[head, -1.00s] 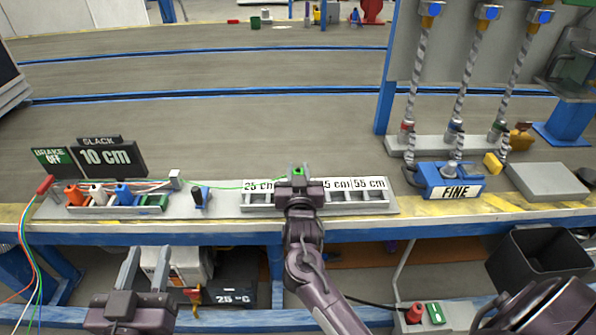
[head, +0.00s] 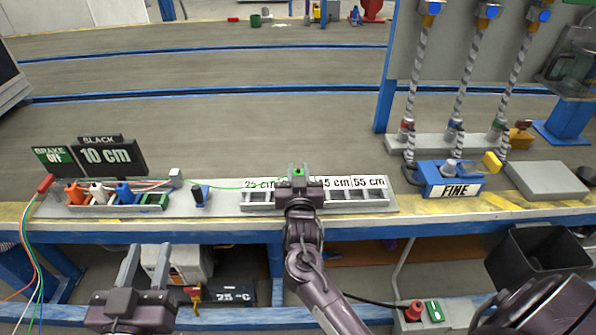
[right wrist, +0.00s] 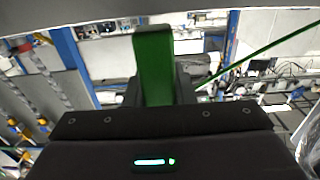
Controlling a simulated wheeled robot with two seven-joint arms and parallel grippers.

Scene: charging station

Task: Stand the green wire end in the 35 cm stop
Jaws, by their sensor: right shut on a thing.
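My right gripper (head: 299,182) is shut on the green wire end (head: 297,173), over the middle of the stop rack (head: 258,206). The green end stands up between the fingers in the right wrist view (right wrist: 154,65). A thin green wire (head: 225,188) runs left from it towards the wire holder. The rack's 25 cm label (head: 258,184) is left of the gripper, and the 55 cm label (head: 368,182) is at the right. My gripper hides the label between 25 and 45, and whether the end touches a stop cannot be seen. My left gripper (head: 146,262) is open and empty, below the bench edge.
A holder with several coloured wire ends (head: 115,199) stands at the left below the 10 cm display (head: 108,157).

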